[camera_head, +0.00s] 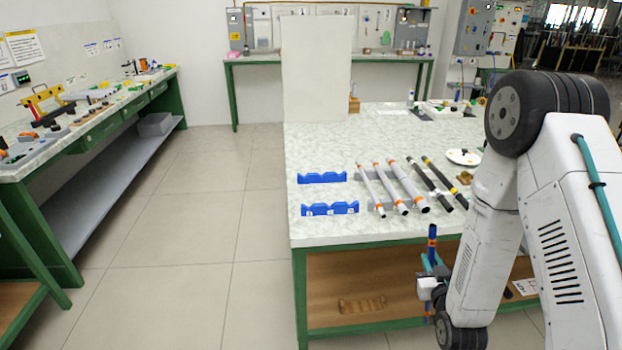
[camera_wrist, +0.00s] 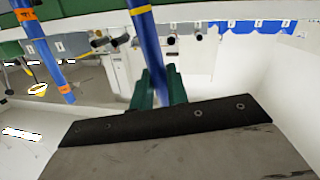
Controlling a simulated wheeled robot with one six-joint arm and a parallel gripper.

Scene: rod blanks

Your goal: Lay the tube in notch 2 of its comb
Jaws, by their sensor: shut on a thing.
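My gripper (camera_head: 430,268) is shut on a blue tube (camera_head: 432,238) with an orange band, off the front edge of the table. The tube stands roughly upright. In the wrist view the blue tube (camera_wrist: 146,45) rises between my teal fingers (camera_wrist: 160,88). Two blue combs (camera_head: 330,209) (camera_head: 322,178) lie parallel on the table at its left side, one behind the other, their notches empty. White labels show on the front one, too small to read. Part of a blue comb (camera_wrist: 252,26) shows in the wrist view.
Several grey and black tubes (camera_head: 402,180) lie across grey combs to the right of the blue combs. A white plate (camera_head: 463,157) lies behind them. A tall pale panel (camera_head: 316,70) stands at the table's back. A second blue length (camera_wrist: 45,50) shows left in the wrist view.

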